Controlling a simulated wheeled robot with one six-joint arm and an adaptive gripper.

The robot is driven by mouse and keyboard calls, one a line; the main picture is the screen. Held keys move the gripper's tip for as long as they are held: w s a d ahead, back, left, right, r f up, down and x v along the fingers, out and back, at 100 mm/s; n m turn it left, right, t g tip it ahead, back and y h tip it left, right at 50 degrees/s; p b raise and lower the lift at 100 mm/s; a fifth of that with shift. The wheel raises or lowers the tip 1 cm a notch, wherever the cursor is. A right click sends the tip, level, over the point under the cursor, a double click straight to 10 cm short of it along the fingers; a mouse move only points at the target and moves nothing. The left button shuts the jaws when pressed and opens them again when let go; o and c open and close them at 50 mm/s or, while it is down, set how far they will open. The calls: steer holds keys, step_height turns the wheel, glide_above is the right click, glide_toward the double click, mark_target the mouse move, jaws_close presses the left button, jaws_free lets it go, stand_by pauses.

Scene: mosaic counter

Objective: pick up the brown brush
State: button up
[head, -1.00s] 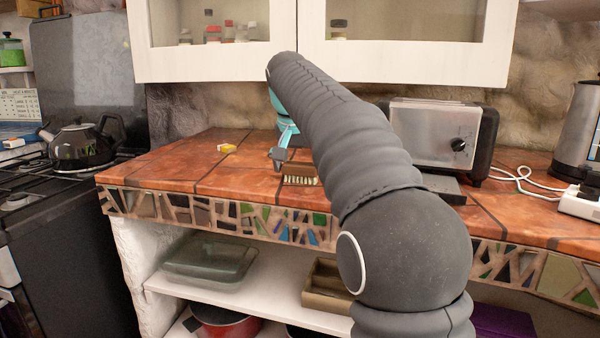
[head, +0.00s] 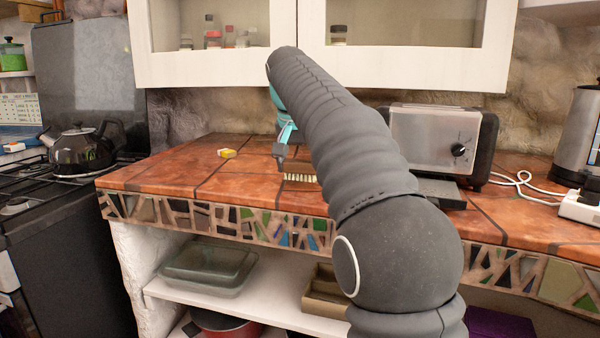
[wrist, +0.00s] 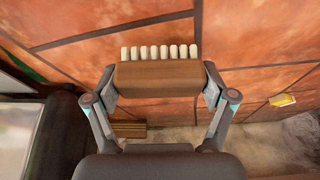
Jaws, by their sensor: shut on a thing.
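The brown brush (wrist: 158,78) is a wooden block with a row of pale bristle tufts, seen in the wrist view between my two fingertips. My gripper (wrist: 159,80) is shut on it, with one finger at each end of the block. In the head view the brush (head: 300,178) shows low over the front part of the counter, its bristles facing the front. My arm hides part of the gripper there, and only one dark finger is clear. Whether a gap lies under the brush is hard to tell.
The tiled counter (head: 215,180) is mostly clear to the left. A yellow box (head: 227,153) lies there. A toaster (head: 435,140) stands to the right, with a kettle (head: 580,135) beyond. Wall cabinets (head: 400,65) hang above. Another brown wooden thing (wrist: 130,130) shows near the wall.

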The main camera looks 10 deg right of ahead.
step_height(320, 180, up, 2)
steer(key=shift+r, duration=0.2)
steer(key=s+d+r, duration=0.6)
steer(key=d+r, duration=0.1)
steer(key=d, duration=0.3)
